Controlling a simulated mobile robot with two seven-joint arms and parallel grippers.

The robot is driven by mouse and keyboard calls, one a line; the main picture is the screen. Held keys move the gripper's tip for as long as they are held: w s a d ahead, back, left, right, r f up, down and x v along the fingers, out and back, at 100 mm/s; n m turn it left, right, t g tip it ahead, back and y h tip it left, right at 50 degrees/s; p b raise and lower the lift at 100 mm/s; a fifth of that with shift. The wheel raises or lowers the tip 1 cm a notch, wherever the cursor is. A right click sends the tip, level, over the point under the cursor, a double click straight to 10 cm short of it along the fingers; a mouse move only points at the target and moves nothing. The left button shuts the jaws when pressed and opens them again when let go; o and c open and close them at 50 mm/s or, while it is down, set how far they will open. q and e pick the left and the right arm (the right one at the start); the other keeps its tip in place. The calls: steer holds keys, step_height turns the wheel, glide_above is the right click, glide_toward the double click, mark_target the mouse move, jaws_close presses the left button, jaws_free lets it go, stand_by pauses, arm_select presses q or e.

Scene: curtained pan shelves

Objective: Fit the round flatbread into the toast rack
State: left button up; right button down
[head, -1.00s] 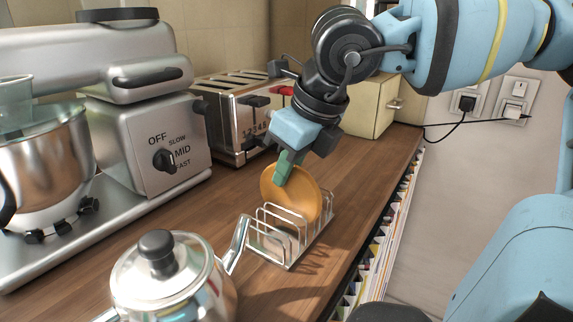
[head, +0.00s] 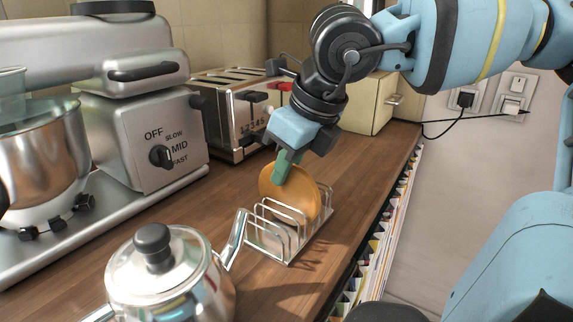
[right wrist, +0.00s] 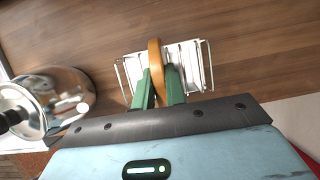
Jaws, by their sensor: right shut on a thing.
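The round orange-brown flatbread (head: 293,196) stands on edge at the toast rack. My right gripper (head: 287,166) is shut on its upper part, with green fingers on either side. The wire toast rack (head: 288,260) stands on the wooden counter below, and its wires cross in front of the flatbread's lower part. In the right wrist view the flatbread (right wrist: 155,62) shows edge-on between my fingers (right wrist: 160,90), roughly in line with the wires of the rack (right wrist: 196,62). Whether its lower edge touches the rack base is hidden. My left gripper is not in view.
A shiny lidded pot (head: 172,272) stands close to the rack at front left, its spout near the wires. A stand mixer (head: 150,140) is at left, a toaster (head: 235,115) and a cream box (head: 365,105) behind. The counter edge runs along the right.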

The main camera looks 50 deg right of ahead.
steer(key=shift+f, duration=0.1)
steer(key=c, duration=1.4)
jaws_free()
steer(key=shift+o, duration=0.2)
steer(key=v, duration=0.8)
steer(key=shift+p, duration=0.3)
steer(key=shift+f, duration=0.1)
